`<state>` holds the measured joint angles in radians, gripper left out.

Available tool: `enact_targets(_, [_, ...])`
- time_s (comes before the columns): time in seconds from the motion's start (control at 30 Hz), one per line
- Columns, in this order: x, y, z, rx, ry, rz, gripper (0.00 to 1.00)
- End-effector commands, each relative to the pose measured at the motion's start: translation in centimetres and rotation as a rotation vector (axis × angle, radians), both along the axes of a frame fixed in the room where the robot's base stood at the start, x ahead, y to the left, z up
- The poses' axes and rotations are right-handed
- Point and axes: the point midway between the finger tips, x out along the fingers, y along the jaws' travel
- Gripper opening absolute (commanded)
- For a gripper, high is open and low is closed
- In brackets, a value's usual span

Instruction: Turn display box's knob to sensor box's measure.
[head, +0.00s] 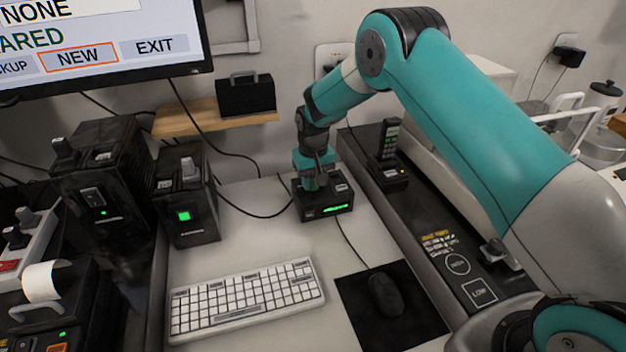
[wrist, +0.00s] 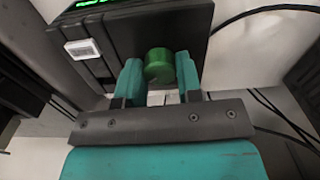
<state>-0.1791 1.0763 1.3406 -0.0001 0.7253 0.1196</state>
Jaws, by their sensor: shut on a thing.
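A small black box (head: 312,211) with a lit green display stands at the back of the white table; I take it as the display box. In the wrist view it shows with a round green knob (wrist: 158,62) and a white button. My gripper (head: 317,180) comes down on this box from above. In the wrist view its teal fingers (wrist: 158,75) are closed around the knob, one on each side. The display's reading is too small and cut off to read. I cannot tell which other box is the sensor box; a black box (head: 190,234) with a small green square screen stands to the left.
A larger black box (head: 95,222) stands at the far left. A white keyboard (head: 245,300) and a mouse (head: 386,294) on a dark mat lie in front. A black handset stand (head: 389,172) is right of the gripper. A monitor (head: 100,50) hangs upper left. Cables cross the table.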

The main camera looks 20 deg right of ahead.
Motion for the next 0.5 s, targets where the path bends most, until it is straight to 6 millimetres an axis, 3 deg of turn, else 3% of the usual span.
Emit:
enact_targets(0.03, [0.09, -0.02, 0.13, 0.0, -0.003, -0.002, 0.09])
enact_targets(0.07, [0.09, -0.01, 0.13, 0.0, -0.003, -0.002, 0.38])
enact_targets(0.17, [0.08, -0.02, 0.11, 0.0, -0.003, -0.001, 0.59])
enact_targets(0.5, [0.06, 0.0, 0.43, 0.0, -0.002, 0.0, 0.59])
